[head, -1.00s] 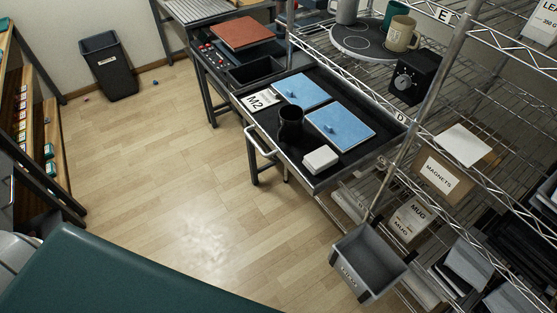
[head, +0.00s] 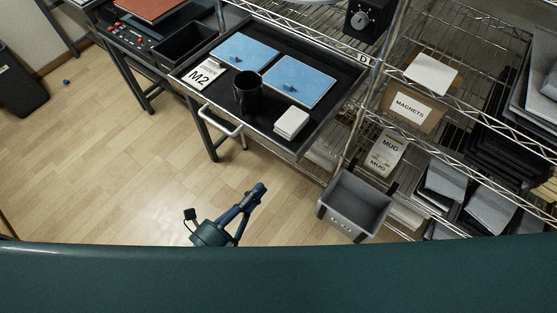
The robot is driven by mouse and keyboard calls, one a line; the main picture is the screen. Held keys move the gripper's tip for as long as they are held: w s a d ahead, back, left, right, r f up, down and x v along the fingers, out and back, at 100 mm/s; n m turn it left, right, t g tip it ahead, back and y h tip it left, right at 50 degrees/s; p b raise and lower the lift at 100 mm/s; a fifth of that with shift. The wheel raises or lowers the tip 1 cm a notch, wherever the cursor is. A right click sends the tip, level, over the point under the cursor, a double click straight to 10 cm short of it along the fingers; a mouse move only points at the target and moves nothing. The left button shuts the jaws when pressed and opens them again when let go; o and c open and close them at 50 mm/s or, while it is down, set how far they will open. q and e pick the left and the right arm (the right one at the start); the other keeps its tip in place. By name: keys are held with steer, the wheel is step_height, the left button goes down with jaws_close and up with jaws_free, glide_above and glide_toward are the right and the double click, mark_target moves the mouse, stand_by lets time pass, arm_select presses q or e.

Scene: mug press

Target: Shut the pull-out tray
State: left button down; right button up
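The pull-out tray (head: 318,125) is a dark tray with a metal rim, standing out from the wire shelf rack. Its pale bar handle (head: 222,122) is on the front side, facing the open floor. On the tray are two blue panels, a black mug (head: 248,92), a white block (head: 291,122) and an M2 card (head: 203,76). My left gripper (head: 254,194) is below the handle in the head view, over the floor and apart from the tray. It shows nearly edge-on, so its opening is unclear. My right gripper is out of view.
A grey bin (head: 374,199) hangs at the rack's front, right of my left gripper. A table with a black tray (head: 184,46) stands left of the pull-out tray. A cardboard magnets box (head: 408,105) is on the rack.

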mark_target(287, 157)
arm_select(q)
steer(key=p+x, duration=0.2)
steer(key=x, duration=0.8)
steer(key=shift+w, duration=0.1)
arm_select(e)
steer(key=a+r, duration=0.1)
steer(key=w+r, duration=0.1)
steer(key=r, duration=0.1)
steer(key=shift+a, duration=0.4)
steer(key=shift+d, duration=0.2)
